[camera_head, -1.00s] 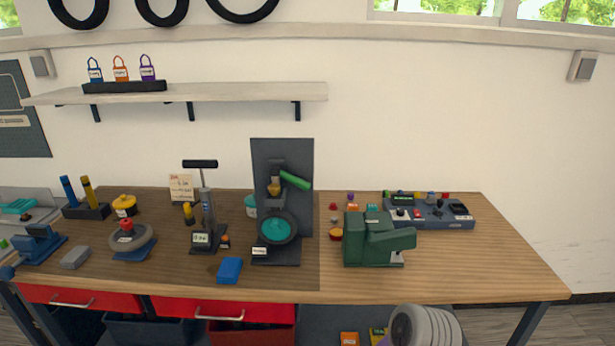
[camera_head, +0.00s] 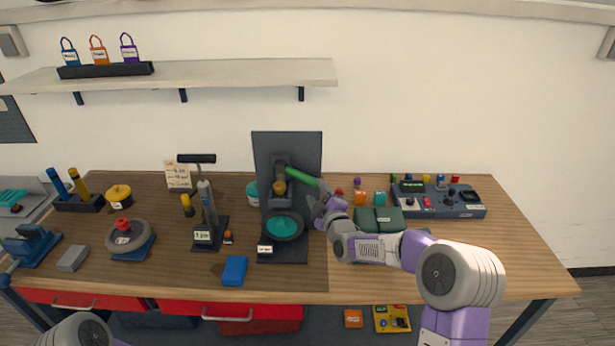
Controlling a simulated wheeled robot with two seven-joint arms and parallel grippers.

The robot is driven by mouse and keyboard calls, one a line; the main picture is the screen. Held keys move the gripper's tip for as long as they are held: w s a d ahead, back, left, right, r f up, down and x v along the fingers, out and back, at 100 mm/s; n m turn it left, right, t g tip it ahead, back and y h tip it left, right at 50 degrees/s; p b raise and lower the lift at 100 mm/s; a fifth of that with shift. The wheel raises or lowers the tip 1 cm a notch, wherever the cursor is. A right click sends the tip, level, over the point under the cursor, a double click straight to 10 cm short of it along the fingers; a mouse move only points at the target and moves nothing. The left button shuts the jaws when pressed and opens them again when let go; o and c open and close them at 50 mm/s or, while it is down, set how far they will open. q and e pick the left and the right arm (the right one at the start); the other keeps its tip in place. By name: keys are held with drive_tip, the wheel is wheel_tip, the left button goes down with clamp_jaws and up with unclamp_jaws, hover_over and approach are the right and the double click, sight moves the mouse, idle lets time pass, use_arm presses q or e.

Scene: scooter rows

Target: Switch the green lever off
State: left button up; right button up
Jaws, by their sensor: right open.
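The green lever (camera_head: 303,178) is a bar on the dark upright stand (camera_head: 264,165) at the middle of the workbench. It slants down to the right from its pivot. My right gripper (camera_head: 326,199) is open, beside the lever's right end and slightly below it. The fingers are small and partly overlap the lever tip, so I cannot tell whether they touch it. A teal round part (camera_head: 284,227) sits low on the stand. Of my left arm only a piece shows at the bottom left; its gripper is out of the picture.
My right forearm passes in front of a green machine (camera_head: 378,217). A grey-blue control panel (camera_head: 450,213) lies at the back right. A pump with a T-handle (camera_head: 208,205) and a blue block (camera_head: 234,270) are left of the stand. The bench's front right is clear.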

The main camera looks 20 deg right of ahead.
sight(310, 182)
drive_tip(key=shift+w+a+f+p, duration=0.1)
drive_tip(key=shift+w+a+p, duration=0.1)
drive_tip(key=shift+w, duration=1.45)
drive_tip(key=shift+w+a+f+p, duration=0.1)
drive_tip(key=shift+w+p, duration=0.05)
drive_tip(key=shift+w, duration=1.5)
drive_tip(key=shift+r, duration=0.1)
clamp_jaws()
